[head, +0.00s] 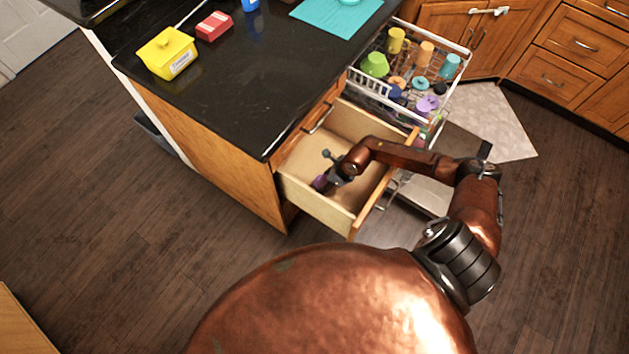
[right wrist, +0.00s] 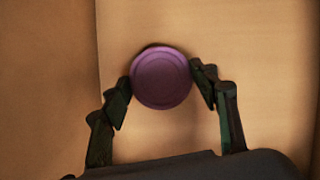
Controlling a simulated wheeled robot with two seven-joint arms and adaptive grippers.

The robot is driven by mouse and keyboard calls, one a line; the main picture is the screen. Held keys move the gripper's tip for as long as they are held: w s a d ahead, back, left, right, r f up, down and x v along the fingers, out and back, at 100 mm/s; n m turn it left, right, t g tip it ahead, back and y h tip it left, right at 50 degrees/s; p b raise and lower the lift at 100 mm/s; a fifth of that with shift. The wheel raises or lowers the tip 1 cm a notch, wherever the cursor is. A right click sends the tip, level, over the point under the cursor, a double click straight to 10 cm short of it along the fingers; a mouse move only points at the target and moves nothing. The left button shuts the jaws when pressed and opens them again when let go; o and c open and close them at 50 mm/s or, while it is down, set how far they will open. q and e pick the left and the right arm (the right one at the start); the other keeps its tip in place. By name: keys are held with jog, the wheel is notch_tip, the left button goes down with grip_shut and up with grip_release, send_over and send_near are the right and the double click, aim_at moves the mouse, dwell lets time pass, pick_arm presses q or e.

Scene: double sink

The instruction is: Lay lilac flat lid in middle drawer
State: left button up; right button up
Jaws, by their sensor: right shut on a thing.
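The lilac flat lid (right wrist: 161,78) is a small round purple disc between the two fingers of my right gripper (right wrist: 161,84) in the right wrist view. Both fingertips touch its sides. In the head view my right gripper (head: 331,172) is inside the open wooden drawer (head: 302,203), and a bit of the lid (head: 320,184) shows at its tip, near the drawer's left side. I cannot tell whether the lid touches the drawer floor. The drawer looks otherwise empty where it shows; my arm hides part of it. My left gripper is not in view.
A pulled-out dishwasher rack (head: 445,98) with several colourful cups and dishes stands right beside the drawer. The black counter (head: 235,95) above holds a yellow box (head: 166,54), a red box (head: 214,26) and a teal mat (head: 335,14). The wooden floor at left is clear.

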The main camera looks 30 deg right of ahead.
aim_at(318, 180)
notch_tip(318, 180, down, 3)
jog(key=shift+r, duration=0.1)
jog(key=w+a+b, duration=0.1)
jog(key=w+a, duration=0.1)
jog(key=w, duration=0.1)
jog(key=shift+w+a+f+b, duration=0.2)
jog(key=shift+w+a+b, duration=0.05)
jog(key=shift+b, duration=0.15)
jog(key=shift+s+d+f, duration=0.1)
jog(key=shift+f, duration=0.35)
jog(key=shift+r, duration=0.1)
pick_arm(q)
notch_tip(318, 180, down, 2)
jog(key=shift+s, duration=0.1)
pick_arm(e)
jog(key=o, duration=0.8)
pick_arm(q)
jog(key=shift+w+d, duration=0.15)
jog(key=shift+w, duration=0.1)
pick_arm(e)
jog(key=shift+o, duration=1.2)
